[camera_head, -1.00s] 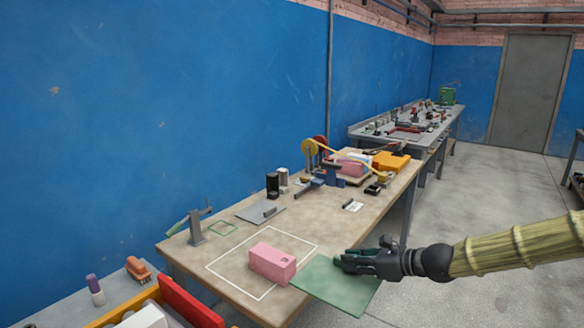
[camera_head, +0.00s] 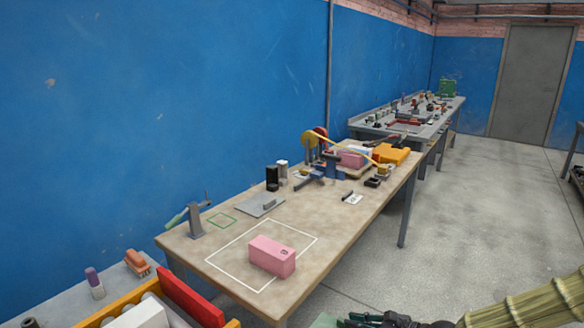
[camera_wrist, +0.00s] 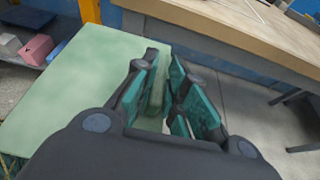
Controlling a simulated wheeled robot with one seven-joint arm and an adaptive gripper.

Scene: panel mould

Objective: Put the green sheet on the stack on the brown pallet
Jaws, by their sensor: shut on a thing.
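The green sheet (camera_wrist: 75,85) fills much of the left of the wrist view as a flat, pale green panel. A small corner of it (camera_head: 326,321) shows at the bottom edge of the head view. My gripper (camera_wrist: 164,72) is shut on the sheet's right edge, with its teal-padded fingers around it. In the head view my gripper (camera_head: 385,321) is at the bottom edge, low in front of the workbench and mostly cut off. I cannot make out the brown pallet or its stack in either view.
The workbench (camera_head: 345,215) carries a pink block (camera_head: 272,257) in a white outline, a grey plate (camera_head: 260,206) and a tape dispenser (camera_head: 318,150). A red-and-yellow bin (camera_head: 190,297) stands at lower left. Open floor (camera_head: 450,220) lies to the right.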

